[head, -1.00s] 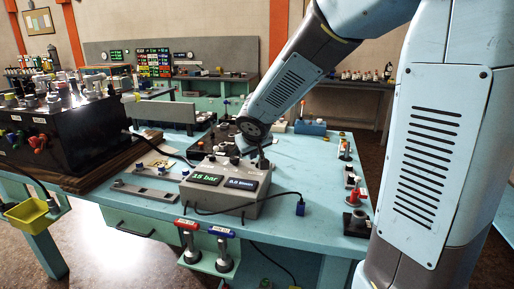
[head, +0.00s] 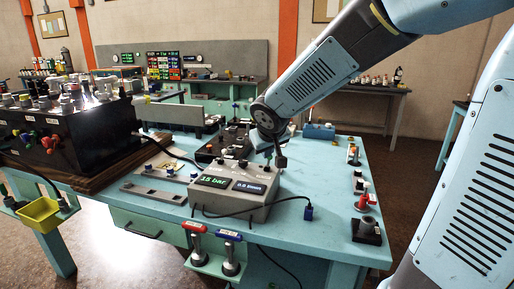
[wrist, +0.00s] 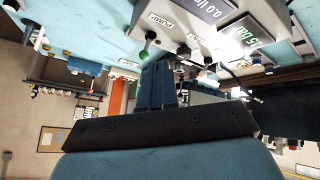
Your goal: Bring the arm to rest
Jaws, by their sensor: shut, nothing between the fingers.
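My arm reaches over the turquoise bench (head: 310,230) from the right in the head view. My gripper (head: 281,162) hangs small and dark at its end, just behind the grey control box (head: 235,190), partly hidden by my wrist. In the wrist view my gripper (wrist: 157,68) has its fingers together and empty. The control box also shows there, upside down (wrist: 195,20), with a "PUMP" label and a green-tipped toggle (wrist: 147,42) near the fingertips. Whether the fingers touch the toggle, I cannot tell.
A black valve box (head: 70,130) stands on the left with a yellow bin (head: 40,213) below it. Several fittings (head: 364,203) line the right edge. The bench's right middle is mostly clear.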

